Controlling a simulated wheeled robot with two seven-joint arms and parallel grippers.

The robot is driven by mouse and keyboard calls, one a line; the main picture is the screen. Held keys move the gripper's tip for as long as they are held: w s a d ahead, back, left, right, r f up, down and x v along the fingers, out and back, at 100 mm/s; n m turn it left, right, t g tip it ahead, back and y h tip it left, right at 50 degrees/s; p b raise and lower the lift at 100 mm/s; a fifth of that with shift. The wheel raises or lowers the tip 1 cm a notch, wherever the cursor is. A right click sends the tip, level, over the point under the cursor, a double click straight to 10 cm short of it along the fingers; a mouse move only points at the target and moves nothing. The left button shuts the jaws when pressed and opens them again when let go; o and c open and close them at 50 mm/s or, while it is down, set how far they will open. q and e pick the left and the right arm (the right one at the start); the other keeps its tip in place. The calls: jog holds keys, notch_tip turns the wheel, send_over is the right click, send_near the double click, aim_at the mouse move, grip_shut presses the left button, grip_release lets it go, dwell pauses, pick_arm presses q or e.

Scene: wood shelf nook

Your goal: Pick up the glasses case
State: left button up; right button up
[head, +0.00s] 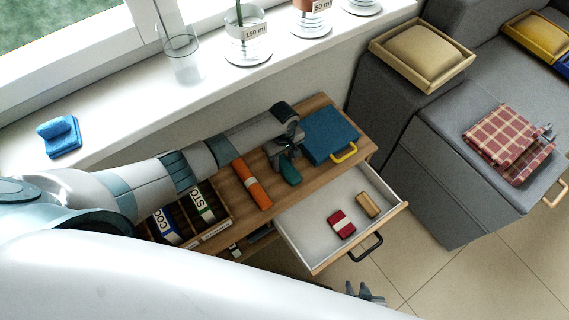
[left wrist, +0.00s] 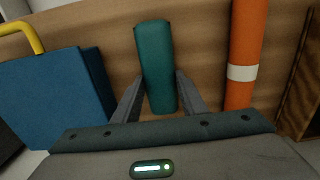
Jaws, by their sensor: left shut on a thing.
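The glasses case appears to be the dark teal, rounded oblong case (head: 290,174) on the wooden shelf top. In the left wrist view the teal case (left wrist: 158,68) stands lengthwise between both fingers. My left gripper (head: 284,158) is shut on it, with a finger on each side. In the head view the gripper hides the case's far end. I cannot tell whether the case is touching the wood. My right gripper (head: 365,293) shows only as dark tips at the bottom, and its opening is unclear.
A blue box with a yellow handle (head: 329,134) is right of the case, an orange roll (head: 251,184) left. Below, an open white drawer (head: 308,238) holds a red item (head: 341,224) and a tan item (head: 368,205). A crate of labelled things (head: 190,215) is left.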

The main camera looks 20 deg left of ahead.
aim_at(287, 164)
pick_arm(q)
jog(key=shift+r, duration=0.1)
jog(key=shift+r, duration=0.6)
jog(key=r, duration=0.1)
jog(key=d+r, duration=0.1)
jog(key=r, duration=0.1)
jog(key=shift+s+d+r, duration=0.1)
jog(key=shift+s+r, duration=0.05)
jog(key=shift+s, duration=0.05)
jog(key=s+d+r, duration=0.3)
jog(key=d+r, duration=0.3)
jog(key=d, duration=0.4)
jog(key=shift+s+r, duration=0.15)
jog(key=shift+s, duration=0.1)
jog(key=shift+a, duration=0.1)
